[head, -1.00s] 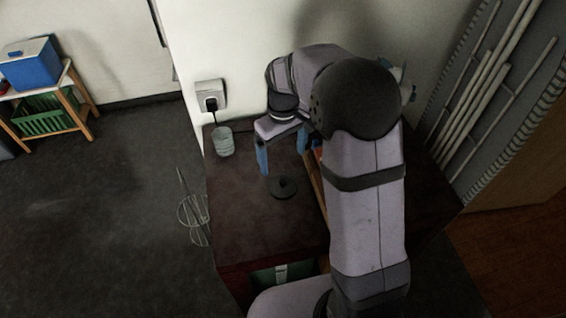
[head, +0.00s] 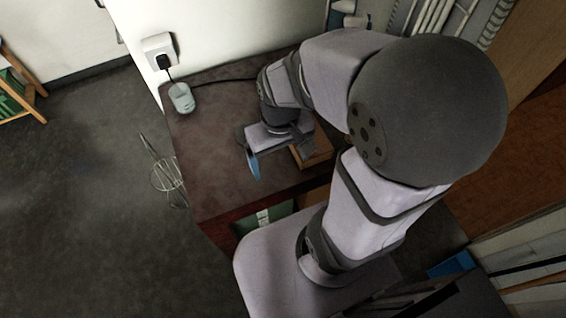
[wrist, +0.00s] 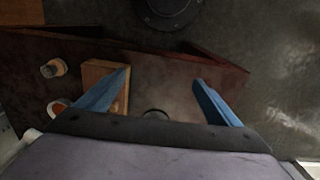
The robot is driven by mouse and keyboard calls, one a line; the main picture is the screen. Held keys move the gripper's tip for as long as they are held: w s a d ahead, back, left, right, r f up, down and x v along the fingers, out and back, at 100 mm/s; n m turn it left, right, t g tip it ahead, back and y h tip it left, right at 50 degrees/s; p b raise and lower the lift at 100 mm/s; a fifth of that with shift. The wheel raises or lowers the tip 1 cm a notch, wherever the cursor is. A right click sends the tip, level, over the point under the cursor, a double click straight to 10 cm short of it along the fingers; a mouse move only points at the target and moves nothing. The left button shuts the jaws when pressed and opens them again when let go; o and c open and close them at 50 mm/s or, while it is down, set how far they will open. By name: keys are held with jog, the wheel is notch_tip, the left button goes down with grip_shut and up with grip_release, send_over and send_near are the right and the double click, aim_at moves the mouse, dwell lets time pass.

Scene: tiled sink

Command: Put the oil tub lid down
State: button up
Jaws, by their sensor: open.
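My gripper (head: 262,160) is low over the left part of the dark brown tabletop (head: 215,130). In the wrist view its two blue fingers (wrist: 161,78) stand wide apart, with bare tabletop between their tips. The dark round lid is not clearly visible in the head view now; my gripper or arm may cover it. In the wrist view a small dark rounded edge (wrist: 155,114) shows between the fingers, close to the palm. It is mostly hidden, and I cannot tell if it is the lid. I see nothing held.
A wooden box or tray (head: 314,153) lies right of my gripper; it also shows beside the left finger in the wrist view (wrist: 91,72). A glass (head: 181,97) stands at the table's back left corner, below a wall socket (head: 160,52). A wire stand (head: 165,177) is on the floor.

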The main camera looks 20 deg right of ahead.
jog(key=shift+o, duration=0.5)
jog(key=shift+s+f, duration=0.2)
jog(key=shift+s, duration=0.55)
